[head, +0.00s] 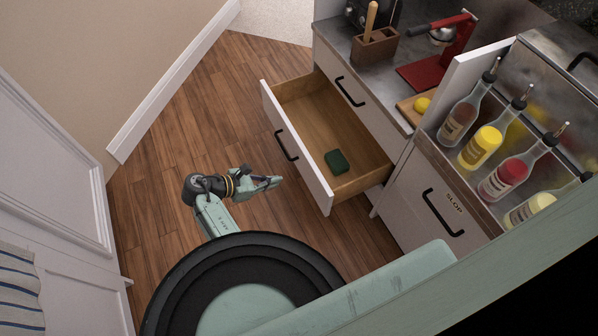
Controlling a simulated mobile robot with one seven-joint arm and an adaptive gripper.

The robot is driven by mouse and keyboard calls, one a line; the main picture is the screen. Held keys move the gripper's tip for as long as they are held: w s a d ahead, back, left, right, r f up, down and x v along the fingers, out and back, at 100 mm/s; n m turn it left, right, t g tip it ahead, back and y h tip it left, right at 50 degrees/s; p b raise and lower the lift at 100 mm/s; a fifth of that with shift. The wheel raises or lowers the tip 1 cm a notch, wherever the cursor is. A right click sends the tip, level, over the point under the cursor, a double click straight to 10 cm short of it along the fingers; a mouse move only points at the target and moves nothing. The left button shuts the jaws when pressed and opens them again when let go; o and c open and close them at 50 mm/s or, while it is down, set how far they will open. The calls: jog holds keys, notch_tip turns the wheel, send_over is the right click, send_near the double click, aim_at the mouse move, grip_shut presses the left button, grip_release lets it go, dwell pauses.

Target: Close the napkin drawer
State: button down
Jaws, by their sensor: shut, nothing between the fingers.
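The napkin drawer (294,143) is pulled far out of the cabinet, with a white front and a black bar handle (286,146). Its wooden inside holds a small dark green item (337,161) near the right end; the rest of the visible floor is bare. My gripper (277,181) is shut and empty. In the picture it is just left of the drawer front, below the handle, with a gap between them. How far the gripper is in height from the drawer is hard to tell.
Above the drawer, a closed drawer (351,91) sits under the counter (390,75). A cabinet marked SLOP (440,200) stands at right, below a bottle rack (475,195). A white door (45,170) and wall are at left. The wooden floor (190,130) between is clear.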

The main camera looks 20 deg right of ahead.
send_near(312, 172)
notch_tip(312, 172, down, 3)
jog(key=d, duration=0.1)
jog(key=shift+w+d+p, duration=0.1)
jog(key=shift+d+p, duration=0.65)
jog(key=shift+d, duration=1.25)
